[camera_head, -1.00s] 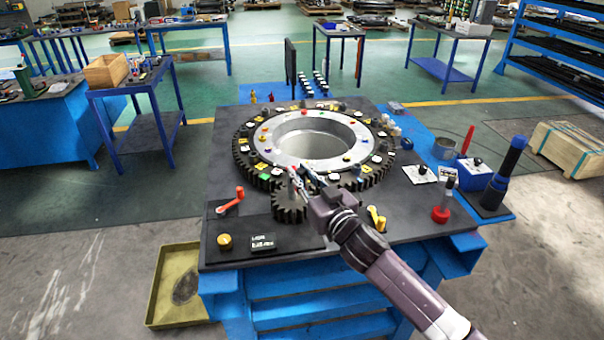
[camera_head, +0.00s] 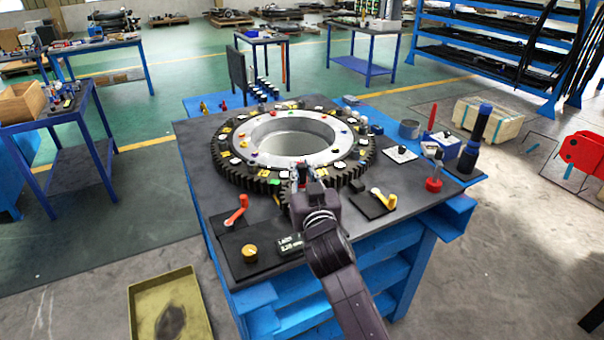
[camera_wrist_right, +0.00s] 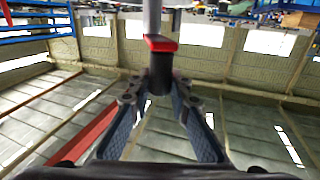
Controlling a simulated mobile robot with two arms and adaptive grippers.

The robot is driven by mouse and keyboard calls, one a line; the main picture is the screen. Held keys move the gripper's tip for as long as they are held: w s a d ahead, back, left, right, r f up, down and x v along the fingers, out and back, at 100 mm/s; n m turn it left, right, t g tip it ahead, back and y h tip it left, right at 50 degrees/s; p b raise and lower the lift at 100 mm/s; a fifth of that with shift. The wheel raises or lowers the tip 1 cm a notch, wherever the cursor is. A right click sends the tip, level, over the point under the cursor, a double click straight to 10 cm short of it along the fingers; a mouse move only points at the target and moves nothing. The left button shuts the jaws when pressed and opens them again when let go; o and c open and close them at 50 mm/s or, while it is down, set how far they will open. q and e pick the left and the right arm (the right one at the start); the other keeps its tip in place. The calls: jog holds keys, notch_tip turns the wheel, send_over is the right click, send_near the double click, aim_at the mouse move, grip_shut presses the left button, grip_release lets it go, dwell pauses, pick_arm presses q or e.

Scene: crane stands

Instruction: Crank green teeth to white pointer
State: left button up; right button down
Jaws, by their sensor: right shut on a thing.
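A large dark ring gear (camera_head: 228,176) lies flat on the workbench, with coloured and white pieces around its top. A green piece (camera_head: 275,182) sits on its near edge. I cannot tell which white piece is the pointer. My right gripper (camera_head: 300,174) is at the gear's near edge, over the small gear's place, and hides most of that gear. In the right wrist view, my right gripper (camera_wrist_right: 158,95) is shut on a dark crank handle (camera_wrist_right: 158,80) below a red crank arm (camera_wrist_right: 160,43). My left gripper is not in view.
An orange-red lever (camera_head: 237,212) and a yellow knob (camera_head: 250,251) stand at the bench's front left. A yellow lever (camera_head: 384,200) is right of my arm. A dark blue cylinder tool (camera_head: 477,135) stands on the right. An olive tray (camera_head: 140,310) lies on the floor.

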jog(key=shift+a+r, duration=0.2)
jog(key=shift+r, duration=0.1)
jog(key=c, duration=2.1)
grip_release()
jog(key=o, duration=0.3)
jog(key=shift+w+a+f, duration=0.1)
jog(key=shift+w+f, duration=0.05)
jog(key=shift+f, duration=0.1)
jog(key=shift+s+d, duration=0.25)
jog(key=shift+s, duration=0.1)
jog(key=s+d, duration=0.1)
jog(key=s, duration=1)
jog(key=shift+s+d, duration=0.15)
jog(key=shift+d, duration=0.1)
jog(key=shift+c, duration=0.2)
